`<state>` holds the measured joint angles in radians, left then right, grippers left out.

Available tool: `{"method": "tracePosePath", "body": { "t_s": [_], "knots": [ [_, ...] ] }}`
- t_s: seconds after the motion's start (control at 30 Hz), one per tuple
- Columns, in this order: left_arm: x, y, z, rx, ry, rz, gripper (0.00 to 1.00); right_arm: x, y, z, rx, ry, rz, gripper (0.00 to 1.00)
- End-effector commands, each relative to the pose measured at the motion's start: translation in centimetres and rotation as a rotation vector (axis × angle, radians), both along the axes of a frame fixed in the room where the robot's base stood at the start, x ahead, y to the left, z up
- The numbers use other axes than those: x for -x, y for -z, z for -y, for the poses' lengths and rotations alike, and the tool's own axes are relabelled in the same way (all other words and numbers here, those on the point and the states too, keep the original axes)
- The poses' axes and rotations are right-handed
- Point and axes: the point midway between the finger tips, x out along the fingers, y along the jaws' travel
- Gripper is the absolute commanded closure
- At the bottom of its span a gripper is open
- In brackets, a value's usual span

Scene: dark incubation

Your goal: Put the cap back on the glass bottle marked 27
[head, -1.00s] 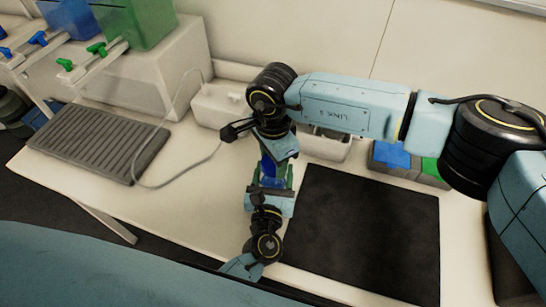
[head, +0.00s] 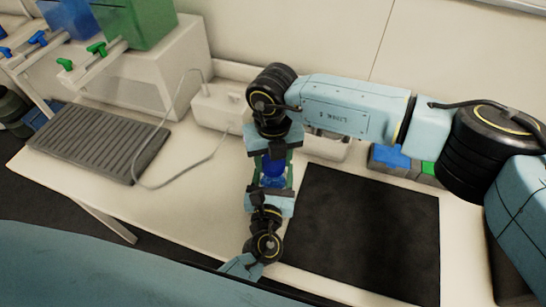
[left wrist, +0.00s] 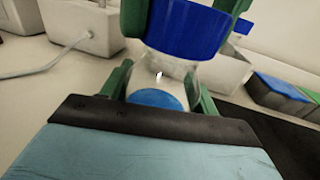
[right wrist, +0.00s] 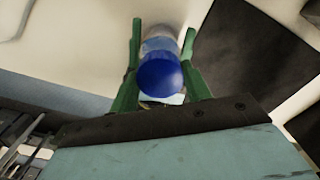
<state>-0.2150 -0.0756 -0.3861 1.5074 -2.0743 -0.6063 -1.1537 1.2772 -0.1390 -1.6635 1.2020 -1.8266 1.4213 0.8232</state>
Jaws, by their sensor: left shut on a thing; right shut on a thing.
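The glass bottle (left wrist: 172,72) stands between the green fingers of my left gripper (head: 270,188), which is shut on it. Its clear upper part and a blue patch show in the left wrist view; no number is readable. My right gripper (head: 272,158) points down from above, shut on the blue cap (left wrist: 185,28). The cap is over the bottle's top, in line with it, its lower edge meeting or overlapping the clear neck. I cannot tell whether it is seated. In the right wrist view the cap (right wrist: 160,76) lies between the fingers, with the bottle behind it.
A black mat (head: 365,230) lies right of the grippers. A ridged grey plate (head: 98,142) is at left, with a cable leading to a white box (head: 218,108). Blue and green boxes (head: 392,156) stand behind the mat.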

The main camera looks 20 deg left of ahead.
Motion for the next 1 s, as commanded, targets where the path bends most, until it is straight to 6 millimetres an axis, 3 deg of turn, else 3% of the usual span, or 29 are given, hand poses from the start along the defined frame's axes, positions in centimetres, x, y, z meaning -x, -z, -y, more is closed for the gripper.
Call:
{"method": "tracePosePath", "body": {
  "t_s": [0.1, 0.23, 0.27, 0.43, 0.77, 1.0],
  "knots": [
    [0.0, 0.0, 0.0, 0.0, 0.0, -0.001, 1.0, 0.0, 0.0, 0.0, 0.001, 0.145, -0.002, 0.8],
    [0.0, 0.0, 0.0, 0.0, 0.0, -0.001, 1.0, 0.0, 0.0, 0.0, 0.001, 0.136, -0.002, 0.8],
    [0.0, 0.0, 0.0, 0.0, 0.0, -0.001, 1.0, 0.0, 0.0, 0.0, 0.001, 0.135, -0.002, 0.5],
    [0.0, 0.0, 0.0, 0.0, 0.0, -0.001, 1.0, 0.0, 0.0, 0.0, 0.0, 0.134, -0.001, 0.27],
    [0.0, 0.0, 0.0, 0.0, 0.0, 0.0, 1.0, 0.0, -0.3, 0.0, -0.001, 0.132, 0.001, 0.27],
    [0.0, 0.0, 0.0, -0.001, 0.0, -0.001, 1.0, -0.1, -4.1, 0.0, -0.003, 0.133, 0.004, 0.27]
  ]
}}
